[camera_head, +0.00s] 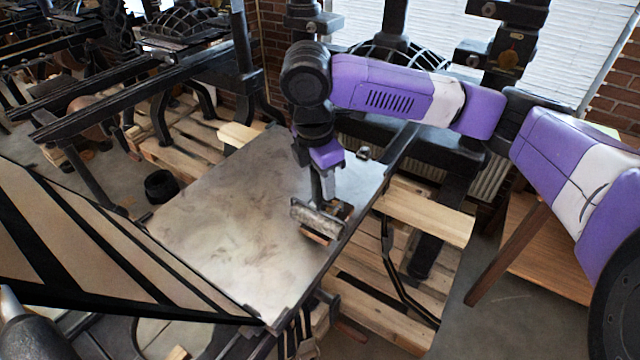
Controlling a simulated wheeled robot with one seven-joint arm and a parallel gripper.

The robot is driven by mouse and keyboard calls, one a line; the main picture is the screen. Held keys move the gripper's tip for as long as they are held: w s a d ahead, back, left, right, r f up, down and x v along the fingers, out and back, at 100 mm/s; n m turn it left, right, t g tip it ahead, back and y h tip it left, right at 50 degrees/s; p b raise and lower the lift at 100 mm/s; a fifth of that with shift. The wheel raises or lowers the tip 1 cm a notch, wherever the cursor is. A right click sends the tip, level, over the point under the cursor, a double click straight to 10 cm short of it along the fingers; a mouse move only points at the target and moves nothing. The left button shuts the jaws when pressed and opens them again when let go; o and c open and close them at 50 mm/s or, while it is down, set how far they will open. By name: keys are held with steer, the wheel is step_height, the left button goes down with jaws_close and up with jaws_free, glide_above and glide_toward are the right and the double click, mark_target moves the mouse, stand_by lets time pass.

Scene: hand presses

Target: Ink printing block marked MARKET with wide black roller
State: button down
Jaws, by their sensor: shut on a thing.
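My gripper (326,188) points down over the right part of a flat metal press bed and is shut on the roller's handle, which its fingers largely hide. The roller (318,217) is a wide, dark grey cylinder with a shine on it, lying crosswise below the gripper. A brownish block edge (314,238) shows just under the roller's near side. The roller and gripper hide most of this block, and no lettering on it is readable. I cannot tell whether the roller touches it.
The press bed (215,225) is bare to the left of the roller. A slatted frame (90,240) rises at its left front. Pallets (425,212) lie beside and under the press. Black press columns (395,25) stand behind, and a wooden table (545,245) stands at right.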

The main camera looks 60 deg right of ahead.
steer(key=shift+d, duration=4.5)
steer(key=shift+a+p, duration=2)
steer(key=shift+a, duration=3.1)
steer(key=shift+d+b, duration=0.85)
steer(key=shift+d, duration=4.2)
steer(key=shift+a+p, duration=1.7)
steer(key=shift+a, duration=3.35)
